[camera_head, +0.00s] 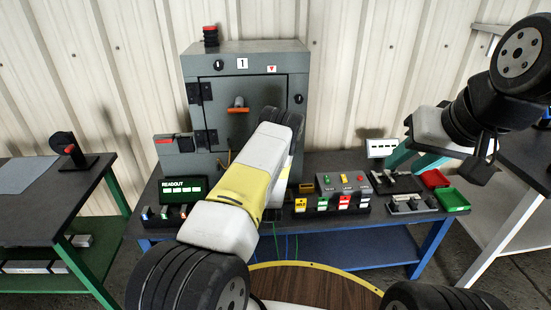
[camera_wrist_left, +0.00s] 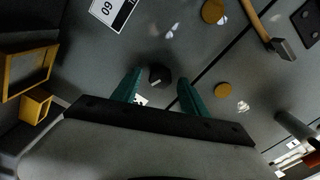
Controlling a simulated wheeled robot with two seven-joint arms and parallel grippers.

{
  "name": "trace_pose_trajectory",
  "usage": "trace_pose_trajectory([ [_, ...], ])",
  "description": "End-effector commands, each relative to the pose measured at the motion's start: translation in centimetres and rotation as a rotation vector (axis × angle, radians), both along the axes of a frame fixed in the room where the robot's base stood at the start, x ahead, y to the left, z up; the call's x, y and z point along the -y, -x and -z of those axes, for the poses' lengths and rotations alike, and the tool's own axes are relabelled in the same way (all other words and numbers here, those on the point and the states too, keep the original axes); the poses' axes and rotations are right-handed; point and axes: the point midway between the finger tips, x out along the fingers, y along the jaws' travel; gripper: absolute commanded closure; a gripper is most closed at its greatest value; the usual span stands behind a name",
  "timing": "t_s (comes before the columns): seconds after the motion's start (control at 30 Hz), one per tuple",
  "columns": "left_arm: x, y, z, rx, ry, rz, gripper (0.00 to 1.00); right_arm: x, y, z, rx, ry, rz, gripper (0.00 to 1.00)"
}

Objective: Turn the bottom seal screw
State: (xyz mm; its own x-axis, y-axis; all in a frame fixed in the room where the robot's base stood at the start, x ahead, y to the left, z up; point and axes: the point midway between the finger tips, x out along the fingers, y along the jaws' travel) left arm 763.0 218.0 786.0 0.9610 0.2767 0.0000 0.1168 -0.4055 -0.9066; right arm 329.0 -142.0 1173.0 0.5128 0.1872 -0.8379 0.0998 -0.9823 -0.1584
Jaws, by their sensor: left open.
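In the left wrist view a black hexagonal screw head (camera_wrist_left: 158,75) stands out of a grey panel, with a small pale mark below it. It appears to be the bottom seal screw. My left gripper (camera_wrist_left: 160,79) is open, its teal fingers on either side of the screw head with gaps showing; contact cannot be told. In the head view my left arm hides this spot and the left gripper. The grey enclosure (camera_head: 247,62) stands at the back of the bench, its door shut. My right gripper (camera_head: 412,160) is apart from it at the right, fingers open, apparently empty.
An orange handle (camera_head: 238,106) sticks out from the door. A readout box (camera_head: 182,190) and small coloured parts line the bench (camera_head: 320,165). Red (camera_head: 434,179) and green (camera_head: 452,199) bins lie below my right gripper. A yellow-framed box (camera_wrist_left: 25,68) is at left in the wrist view.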

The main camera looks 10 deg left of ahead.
Motion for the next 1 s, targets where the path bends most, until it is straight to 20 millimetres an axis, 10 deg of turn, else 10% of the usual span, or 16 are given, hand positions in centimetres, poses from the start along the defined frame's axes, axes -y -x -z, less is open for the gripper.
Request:
trace_pose_trajectory([
  [0.5,2.0,6.9,0.1,-0.003,0.000,0.000,0.48,0.0,0.0,0.0,0.000,0.000,0.000,0.64],
  [1.0,2.1,7.4,0.1,-0.001,-0.001,0.000,0.48,0.0,0.0,0.0,0.000,0.000,0.000,0.64],
])
